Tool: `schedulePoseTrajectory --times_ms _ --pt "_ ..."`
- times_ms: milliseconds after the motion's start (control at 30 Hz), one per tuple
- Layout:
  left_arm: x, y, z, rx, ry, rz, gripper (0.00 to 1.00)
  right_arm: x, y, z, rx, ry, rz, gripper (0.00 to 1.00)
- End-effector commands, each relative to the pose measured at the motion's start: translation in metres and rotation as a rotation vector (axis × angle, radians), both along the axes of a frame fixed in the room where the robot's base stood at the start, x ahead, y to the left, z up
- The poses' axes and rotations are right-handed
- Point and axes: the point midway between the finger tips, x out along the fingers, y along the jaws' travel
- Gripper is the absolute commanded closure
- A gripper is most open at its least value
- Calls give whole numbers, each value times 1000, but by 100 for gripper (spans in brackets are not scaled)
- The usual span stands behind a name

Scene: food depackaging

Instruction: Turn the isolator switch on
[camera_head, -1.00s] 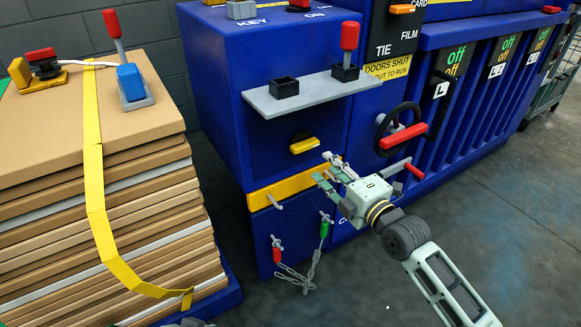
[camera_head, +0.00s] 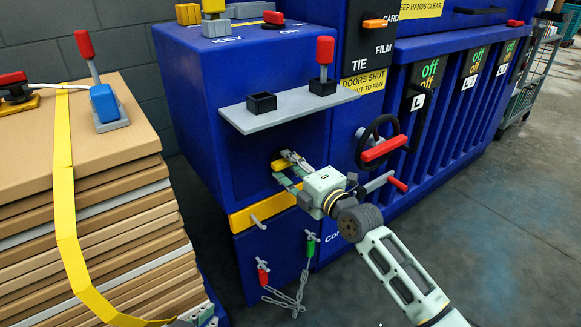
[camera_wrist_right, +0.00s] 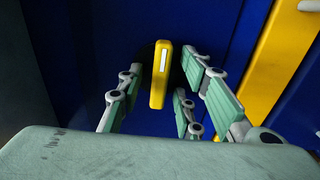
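The isolator switch is a yellow handle (camera_head: 281,164) on a round black base, on the blue cabinet front below a grey shelf. In the right wrist view the handle (camera_wrist_right: 160,75) stands between my fingers, roughly parallel to the yellow bar, with a pale mark at one end. My right gripper (camera_head: 287,169) is at the switch, its fingers spread on both sides of the handle. A gap shows between handle and fingers in the wrist view (camera_wrist_right: 165,92). In the head view the fingers partly hide the switch.
The grey shelf (camera_head: 240,122) with two black sockets and a red-topped lever (camera_head: 325,52) juts out above. A black handwheel with a red grip (camera_head: 384,148) is to the right. A yellow bar (camera_head: 240,216) and hanging chain (camera_head: 284,302) are below. Stacked cardboard (camera_head: 80,220) stands left.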

Motion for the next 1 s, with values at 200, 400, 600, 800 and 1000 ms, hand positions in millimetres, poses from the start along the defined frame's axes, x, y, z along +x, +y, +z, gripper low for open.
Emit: schedulePoseTrajectory --times_ms 200,400,600,800,1000 --pt "0 0 0 0 1 0 100 0 0 0 0 0 0 72" --pt "0 0 0 0 1 0 100 0 0 0 0 0 0 90" --pt "0 0 0 1 2 1 100 0 0 0 -1 1 0 100" --pt "0 0 0 1 2 1 100 0 -1 -1 3 4 -1 100" --pt "-1 1 -1 2 11 2 100 0 -1 -1 42 33 -1 100"
